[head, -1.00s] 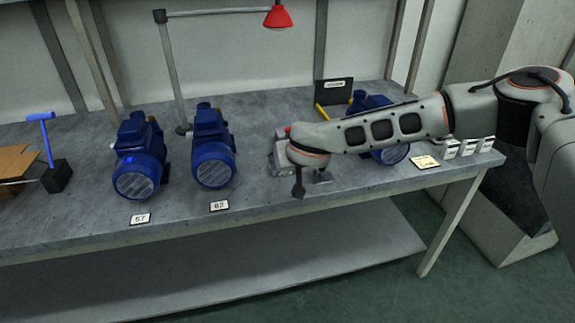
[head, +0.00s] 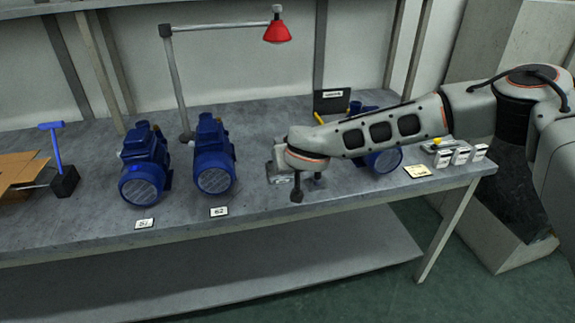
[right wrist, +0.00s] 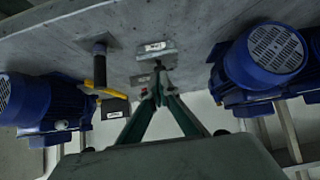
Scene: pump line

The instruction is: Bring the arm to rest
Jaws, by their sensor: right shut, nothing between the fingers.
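My right arm (head: 380,132) reaches in from the right of the head view, above the bench. Its wrist end is over a small grey block on the bench. The right gripper (right wrist: 160,88) shows in the right wrist view with its two green fingers meeting at the tips, shut and empty. Its tips appear close to the grey labelled block (right wrist: 155,50); I cannot tell whether they touch it. My left gripper is not in view.
Blue pumps (head: 145,170) (head: 213,160) stand left of the arm on the bench (head: 90,225). Another pump (head: 384,161) is partly behind the arm. A red lamp (head: 277,32) hangs behind. White labelled items (head: 460,155) lie at right.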

